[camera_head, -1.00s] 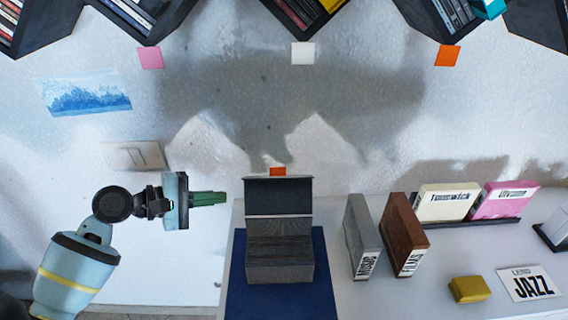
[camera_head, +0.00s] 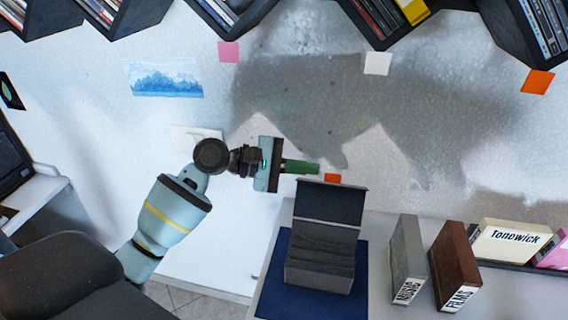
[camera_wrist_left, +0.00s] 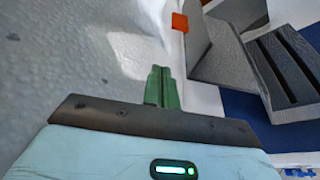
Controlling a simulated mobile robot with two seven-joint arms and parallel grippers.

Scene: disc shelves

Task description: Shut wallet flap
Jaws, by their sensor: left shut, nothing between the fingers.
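The wallet (camera_head: 320,258) is a dark grey box-like case on a blue mat (camera_head: 272,297). Its flap (camera_head: 330,203) stands raised at the back, open. In the left wrist view the wallet's slotted body (camera_wrist_left: 285,65) and the upright flap (camera_wrist_left: 197,40) show at upper right. My left gripper (camera_head: 318,168) has green fingers, shut and empty. It points right, at the upper left of the flap, and looks apart from it in the wrist view (camera_wrist_left: 162,72). My right gripper is not in view.
A grey box (camera_head: 408,260) and a brown box (camera_head: 455,266) stand upright right of the mat. A cream Tonowick case (camera_head: 510,241) is behind them. An orange square (camera_head: 332,178) is on the wall behind the flap. Disc shelves (camera_head: 380,20) hang along the top.

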